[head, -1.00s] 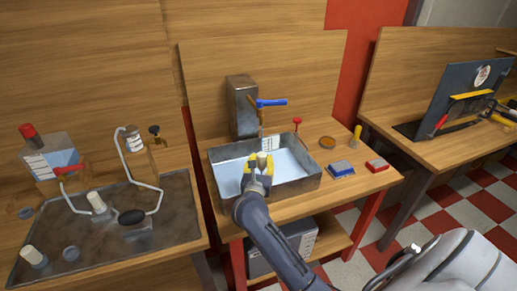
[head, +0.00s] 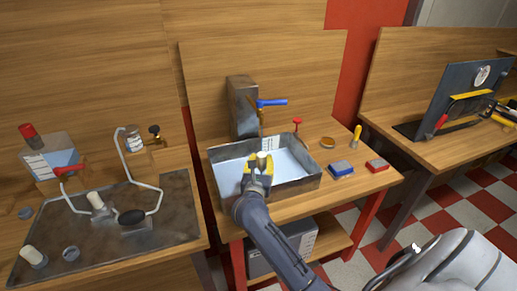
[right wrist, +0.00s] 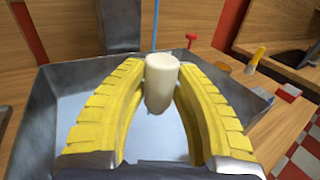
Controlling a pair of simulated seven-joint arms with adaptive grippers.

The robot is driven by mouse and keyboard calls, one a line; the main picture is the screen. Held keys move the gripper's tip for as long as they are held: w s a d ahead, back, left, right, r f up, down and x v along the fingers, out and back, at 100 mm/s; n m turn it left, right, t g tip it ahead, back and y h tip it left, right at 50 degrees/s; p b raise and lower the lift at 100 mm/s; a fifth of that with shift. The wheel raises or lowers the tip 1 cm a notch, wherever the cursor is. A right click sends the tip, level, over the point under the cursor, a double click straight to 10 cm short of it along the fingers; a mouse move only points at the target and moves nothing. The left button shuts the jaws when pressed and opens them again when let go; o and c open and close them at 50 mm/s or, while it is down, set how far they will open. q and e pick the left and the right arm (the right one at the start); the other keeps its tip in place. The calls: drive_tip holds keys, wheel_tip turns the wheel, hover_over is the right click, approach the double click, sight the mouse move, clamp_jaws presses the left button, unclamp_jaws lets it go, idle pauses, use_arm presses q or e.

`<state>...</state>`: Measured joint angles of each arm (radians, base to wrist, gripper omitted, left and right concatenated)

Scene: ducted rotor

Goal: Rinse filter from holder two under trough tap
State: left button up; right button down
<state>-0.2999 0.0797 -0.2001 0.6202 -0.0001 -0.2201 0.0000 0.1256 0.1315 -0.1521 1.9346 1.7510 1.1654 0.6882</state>
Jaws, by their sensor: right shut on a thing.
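A cream cylindrical filter (right wrist: 161,80) stands upright between the yellow fingers of my right gripper (right wrist: 155,95) in the right wrist view. In the head view my right gripper (head: 258,166) is shut on the filter over the metal trough (head: 302,186). The tap (head: 262,116), with a blue lever (head: 272,103), is at the trough's back wall. A thin blue vertical line (right wrist: 155,25) shows just above and behind the filter; I cannot tell whether it is water. My left gripper is not in view.
At left, a dark tray (head: 165,228) carries white cylinders (head: 95,200), grey ring-shaped parts (head: 71,254) and a bent white tube. A blue block (head: 341,170) and a red block (head: 377,164) lie right of the trough. A red-handled valve (head: 297,124) stands behind its right rim.

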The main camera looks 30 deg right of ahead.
drive_tip(key=shift+s+a+r, duration=0.45)
drive_tip(key=shift+s+r, duration=0.2)
drive_tip(key=shift+s, duration=0.05)
drive_tip(key=shift+s+a+r, duration=0.45)
drive_tip(key=shift+s+r, duration=0.25)
drive_tip(key=shift+s, duration=0.05)
drive_tip(key=shift+s+a+r, duration=0.45)
drive_tip(key=shift+s+r, duration=0.2)
drive_tip(key=shift+s, duration=0.05)
